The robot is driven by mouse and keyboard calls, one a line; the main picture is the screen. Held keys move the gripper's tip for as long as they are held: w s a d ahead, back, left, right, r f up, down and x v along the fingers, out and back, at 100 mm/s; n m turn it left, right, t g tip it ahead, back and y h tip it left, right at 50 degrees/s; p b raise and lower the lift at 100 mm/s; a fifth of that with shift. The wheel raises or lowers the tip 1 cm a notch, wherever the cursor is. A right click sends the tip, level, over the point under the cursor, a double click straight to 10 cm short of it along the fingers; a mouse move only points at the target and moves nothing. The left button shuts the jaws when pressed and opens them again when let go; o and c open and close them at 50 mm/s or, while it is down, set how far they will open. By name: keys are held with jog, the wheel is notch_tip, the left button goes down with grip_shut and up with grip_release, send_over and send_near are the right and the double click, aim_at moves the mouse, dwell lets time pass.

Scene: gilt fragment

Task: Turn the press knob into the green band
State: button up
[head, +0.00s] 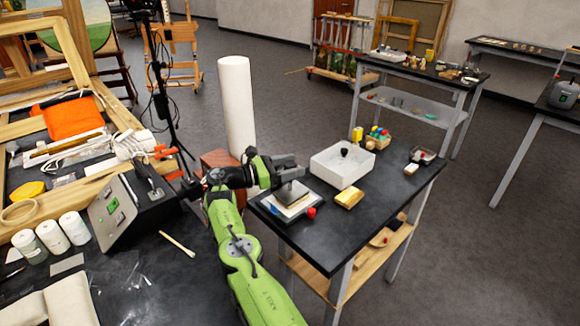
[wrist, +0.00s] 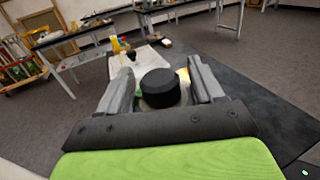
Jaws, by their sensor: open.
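The press (head: 297,209) stands at the near left of the dark side table, a pale plate with a flat block on it. Its black round knob (wrist: 160,88) shows in the wrist view between my two grey fingers. My gripper (head: 296,167) is open above the press, with one finger on each side of the knob. Gaps show beside the knob, and I cannot tell whether either finger touches it. In the head view my gripper hides the knob.
A white open box (head: 328,175) stands right of the press, with a yellow block (head: 348,198) before it. A small red piece (head: 311,212) is at the press's corner. A tall white cylinder (head: 237,105) rises behind my arm. The table's right front is clear.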

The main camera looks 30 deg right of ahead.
aim_at(290, 164)
notch_tip(290, 164, up, 10)
jog(key=p, duration=0.3)
jog(key=shift+p, duration=0.3)
